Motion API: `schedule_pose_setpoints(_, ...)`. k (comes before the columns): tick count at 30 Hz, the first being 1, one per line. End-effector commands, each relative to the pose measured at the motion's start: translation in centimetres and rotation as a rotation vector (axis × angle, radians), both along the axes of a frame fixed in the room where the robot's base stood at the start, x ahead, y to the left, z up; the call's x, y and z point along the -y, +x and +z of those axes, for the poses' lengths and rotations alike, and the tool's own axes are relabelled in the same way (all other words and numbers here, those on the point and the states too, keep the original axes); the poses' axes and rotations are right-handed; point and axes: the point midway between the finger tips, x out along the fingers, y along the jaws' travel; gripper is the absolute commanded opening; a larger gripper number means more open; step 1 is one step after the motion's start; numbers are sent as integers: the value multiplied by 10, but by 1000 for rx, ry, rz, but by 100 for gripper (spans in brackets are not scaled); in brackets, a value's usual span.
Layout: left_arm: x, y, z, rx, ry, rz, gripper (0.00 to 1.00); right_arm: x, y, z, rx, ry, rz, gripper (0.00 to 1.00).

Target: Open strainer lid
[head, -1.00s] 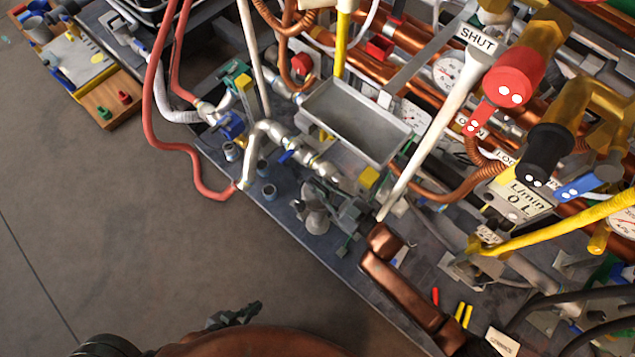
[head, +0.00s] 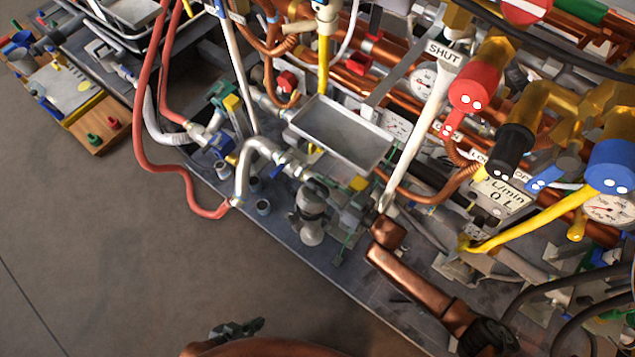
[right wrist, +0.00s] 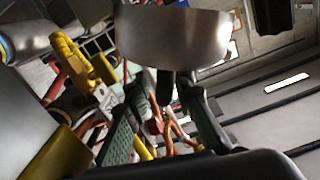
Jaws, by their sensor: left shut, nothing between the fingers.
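A grey, metallic, domed fitting (head: 312,203) stands on the dark base plate, and its lower rounded end shows below it; it looks like the strainer, but I cannot tell its lid apart clearly. My right gripper (head: 350,212), dark grey-green on a copper-coloured arm, is just right of this fitting; clutter hides its fingertips. My left gripper (head: 240,328) is shut and empty at the bottom edge, away from the fitting.
A shallow grey tray (head: 345,112) is behind the fitting. A silver bent pipe (head: 250,158) and a red hose (head: 165,185) lie to its left. A white lever (head: 418,120), a yellow lever (head: 525,225) and copper pipes crowd the right. The floor at the lower left is clear.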

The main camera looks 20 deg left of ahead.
Motion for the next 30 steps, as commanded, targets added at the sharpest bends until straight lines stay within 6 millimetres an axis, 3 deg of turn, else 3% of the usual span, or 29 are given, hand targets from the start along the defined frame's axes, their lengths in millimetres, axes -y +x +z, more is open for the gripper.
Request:
schedule_pose_setpoints(14,0,-1,-1,-2,1,-2,0,6,-5,-1,-2,1,3,28)
schedule_pose_setpoints(30,0,0,0,-1,1,-1,0,99,-39,-2,-3,-1,1,28)
